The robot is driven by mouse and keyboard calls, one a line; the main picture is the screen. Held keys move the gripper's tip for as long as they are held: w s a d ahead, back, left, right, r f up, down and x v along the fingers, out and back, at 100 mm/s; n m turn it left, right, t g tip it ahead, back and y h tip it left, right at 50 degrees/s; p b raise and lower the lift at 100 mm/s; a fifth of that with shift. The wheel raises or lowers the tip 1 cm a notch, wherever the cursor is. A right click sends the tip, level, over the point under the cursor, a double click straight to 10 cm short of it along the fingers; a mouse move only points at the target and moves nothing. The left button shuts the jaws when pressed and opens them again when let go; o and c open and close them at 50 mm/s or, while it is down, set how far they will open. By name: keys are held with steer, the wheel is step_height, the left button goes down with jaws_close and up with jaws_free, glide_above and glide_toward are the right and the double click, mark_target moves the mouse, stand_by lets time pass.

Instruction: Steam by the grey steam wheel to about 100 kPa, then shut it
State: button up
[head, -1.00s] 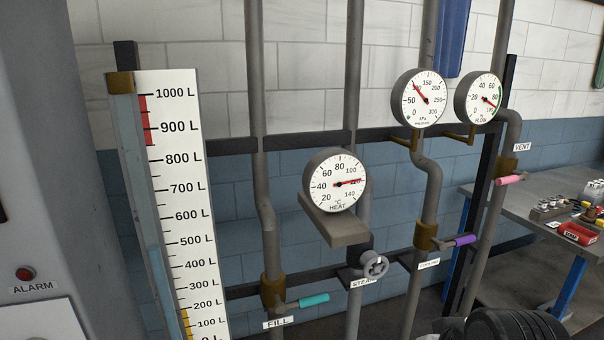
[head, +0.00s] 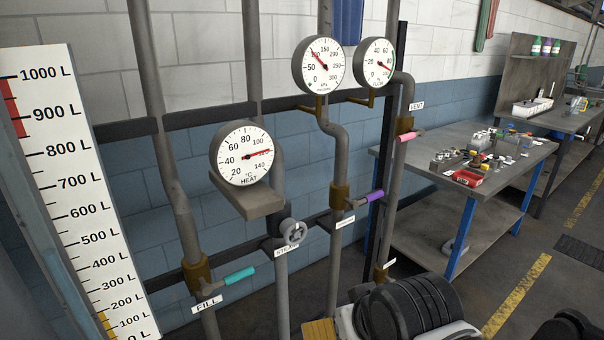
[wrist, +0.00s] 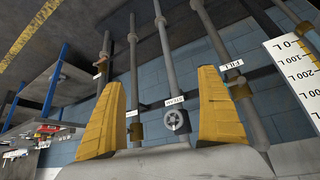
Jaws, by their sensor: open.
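The grey steam wheel (head: 291,233) sits on its pipe beside the STEAM label, below the heat gauge. It also shows in the wrist view (wrist: 175,121), between and beyond the fingers. The kPa pressure gauge (head: 319,66) has its red needle pointing up-left, close to the 100 mark. My gripper (wrist: 160,78) is open and empty, its two yellow fingers spread wide, apart from the wheel. In the head view only a bit of yellow finger shows at the bottom edge. How far the wheel is turned cannot be told.
The heat gauge (head: 242,154) on its bracket overhangs the wheel. The teal FILL lever (head: 239,275) is left of it, the purple lever (head: 371,197) and pink VENT lever (head: 406,137) right. A level scale (head: 85,190) stands left, a cluttered workbench (head: 415,160) right.

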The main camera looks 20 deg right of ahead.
steer(key=w+a+r+m+y+p, duration=0.1)
steer(key=w+m+y+p, duration=0.1)
steer(key=w+m, duration=0.5)
steer(key=m+t+y+p, duration=0.3)
steer(key=m+t+p, duration=0.15)
steer(key=m, duration=2.25)
glide_toward(298, 233)
steer(key=w+f, duration=0.1)
steer(key=shift+t, duration=0.45)
steer(key=b+x, duration=0.1)
steer(key=x, duration=0.4)
steer(key=b+x, duration=0.2)
steer(key=x, duration=0.3)
steer(key=shift+a+f, duration=0.15)
steer(key=shift+a, duration=0.15)
steer(key=c, duration=1.2)
